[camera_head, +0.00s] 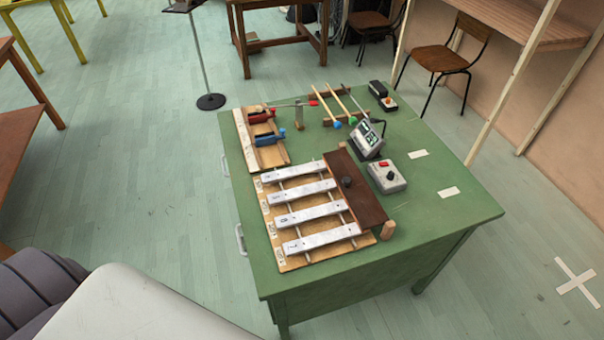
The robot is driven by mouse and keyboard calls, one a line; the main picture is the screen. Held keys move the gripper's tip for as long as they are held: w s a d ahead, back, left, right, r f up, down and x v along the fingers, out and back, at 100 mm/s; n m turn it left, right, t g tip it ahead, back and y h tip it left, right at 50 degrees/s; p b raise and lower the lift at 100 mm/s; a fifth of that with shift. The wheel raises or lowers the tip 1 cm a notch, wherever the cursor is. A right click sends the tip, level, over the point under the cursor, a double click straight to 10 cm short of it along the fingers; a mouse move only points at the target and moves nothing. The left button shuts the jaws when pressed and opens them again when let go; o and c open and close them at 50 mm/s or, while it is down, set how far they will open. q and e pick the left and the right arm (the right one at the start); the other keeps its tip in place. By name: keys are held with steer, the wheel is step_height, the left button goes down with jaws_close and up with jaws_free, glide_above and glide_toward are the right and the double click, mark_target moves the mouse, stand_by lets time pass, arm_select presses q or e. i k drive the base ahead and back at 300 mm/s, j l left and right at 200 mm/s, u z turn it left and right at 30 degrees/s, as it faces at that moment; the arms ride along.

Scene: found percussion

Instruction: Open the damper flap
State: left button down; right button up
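The damper flap (363,202) is a dark brown board with a black knob (347,182). It lies along the right side of the metal bars (310,212) and appears to cover their right ends. The bars sit in a row on a light wooden base (291,262) on the green table. A short wooden peg (388,230) stands at the flap's near right corner. Neither of my grippers is in view.
The green desk (430,229) also bears a wooden rack (246,140) with red and blue clamps, mallets (343,100), a tilted display device (368,138) and a grey control box (386,176) right of the flap. The desk's right front is clear. Chairs stand behind.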

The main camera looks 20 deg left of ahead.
mark_target(365, 208)
steer(key=u, duration=0.35)
steer(key=k+j+u, duration=0.1)
steer(key=j, duration=0.45)
steer(key=k+j+u, duration=0.1)
steer(key=j, duration=0.45)
steer(key=k+j+u, duration=0.15)
steer(key=j, duration=0.4)
steer(key=i, duration=0.05)
